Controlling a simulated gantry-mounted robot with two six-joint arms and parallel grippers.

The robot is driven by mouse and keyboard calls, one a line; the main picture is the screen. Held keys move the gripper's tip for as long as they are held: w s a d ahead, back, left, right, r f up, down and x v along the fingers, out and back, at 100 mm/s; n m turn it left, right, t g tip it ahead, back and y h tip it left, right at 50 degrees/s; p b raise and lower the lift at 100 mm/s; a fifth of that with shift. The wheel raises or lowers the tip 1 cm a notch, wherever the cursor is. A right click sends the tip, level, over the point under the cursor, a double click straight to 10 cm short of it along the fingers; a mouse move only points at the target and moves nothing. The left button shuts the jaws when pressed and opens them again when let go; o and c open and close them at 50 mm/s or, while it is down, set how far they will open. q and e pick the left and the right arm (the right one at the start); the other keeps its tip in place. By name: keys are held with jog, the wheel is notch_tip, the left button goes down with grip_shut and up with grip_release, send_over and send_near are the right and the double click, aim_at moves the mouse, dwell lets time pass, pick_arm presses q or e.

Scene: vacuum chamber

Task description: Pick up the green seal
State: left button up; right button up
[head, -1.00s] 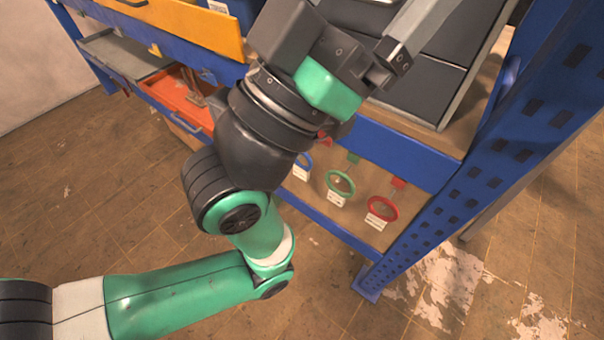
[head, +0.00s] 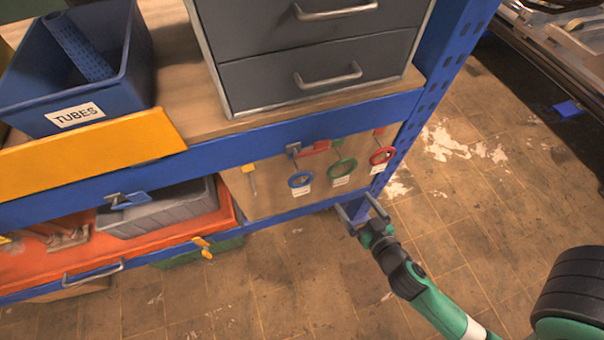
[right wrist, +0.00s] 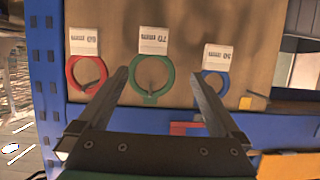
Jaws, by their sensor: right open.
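The green seal (head: 355,168) is a ring with a white tag, hanging on the board below the shelf between a blue ring (head: 301,180) and a red ring (head: 382,155). My right gripper (head: 357,203) is open and empty, just below and in front of the rings. In the right wrist view, its two fingers (right wrist: 160,74) point at the board, one on each side of the green seal (right wrist: 150,96). Whether they touch it cannot be told. My left gripper is out of view.
Blue shelf beams (head: 270,130) run above and below the board, with a blue post (head: 408,120) at its right. A grey drawer cabinet (head: 310,45) and a blue TUBES bin (head: 35,115) stand above. Open floor (head: 290,290) lies in front.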

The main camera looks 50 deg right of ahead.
jog(key=s, duration=0.2)
send_near(342, 178)
jog(key=s+f+x, duration=0.1)
jog(key=x, duration=0.6)
jog(key=r+x, duration=0.1)
jog(key=x, duration=0.1)
jog(key=shift+w+f, duration=0.2)
jog(key=shift+w, duration=0.35)
jog(key=c, duration=1.4)
jog(key=shift+r, duration=0.1)
jog(key=shift+g, duration=0.3)
jog(key=r+p, duration=0.2)
jog(key=r, duration=0.1)
jog(key=r+p, duration=0.1)
jog(key=shift+s+a+r, duration=0.15)
jog(key=shift+s, duration=0.2)
jog(key=s+a+r+p, duration=0.2)
jog(key=s+r+p, duration=0.1)
jog(key=s, duration=0.3)
jog(key=s+a+r+p, duration=0.2)
jog(key=s+r+p, duration=0.1)
jog(key=s+r, duration=0.2)
jog(key=shift+s+a+r, duration=0.25)
jog(key=shift+s, duration=0.6)
